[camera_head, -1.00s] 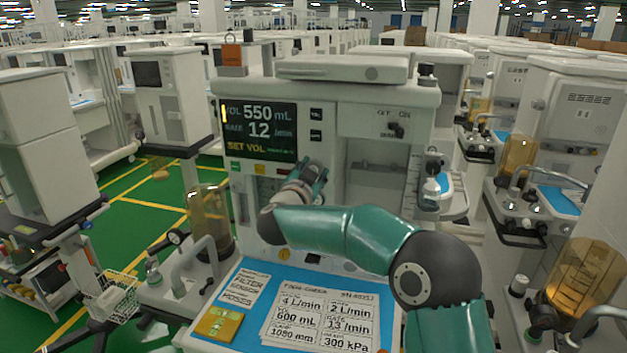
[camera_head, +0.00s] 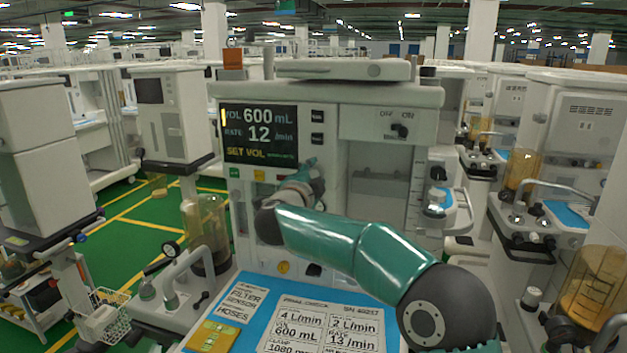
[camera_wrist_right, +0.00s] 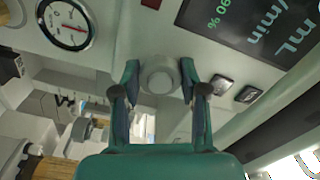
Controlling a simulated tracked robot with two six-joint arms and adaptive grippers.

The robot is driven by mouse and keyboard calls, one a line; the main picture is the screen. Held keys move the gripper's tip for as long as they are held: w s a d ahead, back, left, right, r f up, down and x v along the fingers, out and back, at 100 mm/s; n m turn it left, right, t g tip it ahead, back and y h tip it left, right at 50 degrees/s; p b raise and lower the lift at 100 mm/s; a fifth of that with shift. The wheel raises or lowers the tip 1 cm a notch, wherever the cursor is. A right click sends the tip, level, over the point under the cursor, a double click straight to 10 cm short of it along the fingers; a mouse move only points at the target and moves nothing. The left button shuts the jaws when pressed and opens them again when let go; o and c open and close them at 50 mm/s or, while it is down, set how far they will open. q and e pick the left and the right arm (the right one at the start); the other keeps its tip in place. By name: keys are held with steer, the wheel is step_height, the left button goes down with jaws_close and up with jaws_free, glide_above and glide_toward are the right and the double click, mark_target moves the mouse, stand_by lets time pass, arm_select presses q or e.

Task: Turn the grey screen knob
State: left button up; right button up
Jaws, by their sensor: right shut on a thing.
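The cart's screen (camera_head: 258,134) reads VOL 600 mL, RATE 12 /min and SET VOL. My right gripper (camera_head: 309,165) reaches up to the panel just below the screen's right corner. In the right wrist view, the two fingers of the right gripper (camera_wrist_right: 160,85) stand on either side of the round pale grey screen knob (camera_wrist_right: 160,78) and are shut on it. In the head view the knob is hidden behind the gripper. A paper (camera_head: 322,318) on the blue mat lists VOL 600 mL and RATE 13 /min. My left gripper is not in view.
The blue mat (camera_head: 250,285) also bears a yellow card (camera_head: 212,336) and a label sheet. An OFF/ON switch (camera_head: 400,131) sits right of the screen. A round gauge (camera_wrist_right: 66,24) is near the knob. Other carts stand on both sides.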

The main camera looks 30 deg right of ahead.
steer(key=shift+f, duration=0.1)
stand_by(0.3)
steer(key=o, duration=1.1)
steer(key=shift+o, duration=0.2)
steer(key=v, duration=1.2)
steer(key=shift+w, duration=0.1)
